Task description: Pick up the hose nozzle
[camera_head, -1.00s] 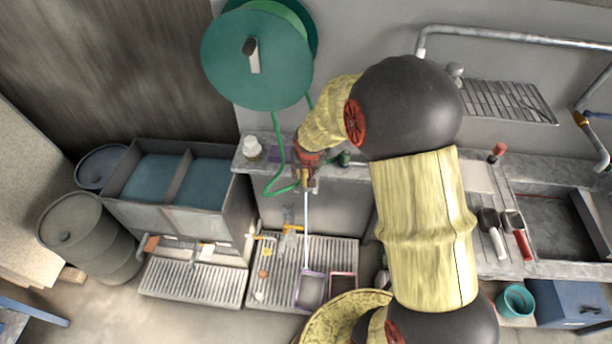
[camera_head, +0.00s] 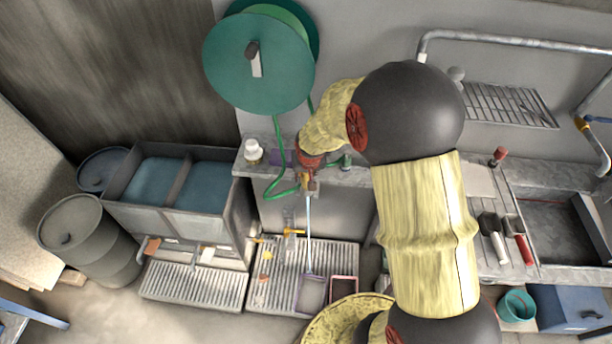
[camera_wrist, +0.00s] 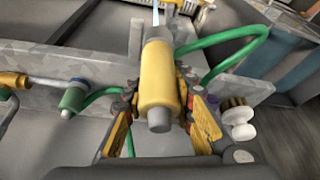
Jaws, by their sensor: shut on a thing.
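The hose nozzle (camera_wrist: 157,75) is a yellow cylinder with a grey end, in the middle of the wrist view. My gripper (camera_wrist: 158,98) is shut around it, one finger on each side. The green hose (camera_wrist: 226,45) runs from the nozzle side and loops to the right. In the head view my gripper (camera_head: 306,180) is small, just past the front edge of the shelf, and mostly covers the nozzle. A thin pale straight line, like a jet, runs from the nozzle down to a small framed tray (camera_head: 311,294).
A green hose reel (camera_head: 258,66) hangs on the wall above. A grey ledge (camera_head: 345,172) lies behind my gripper, with a white bottle (camera_head: 253,150) at left. A twin blue-water tank (camera_head: 190,185) stands left. Slatted grates (camera_head: 195,284) lie below. A counter with tools is right.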

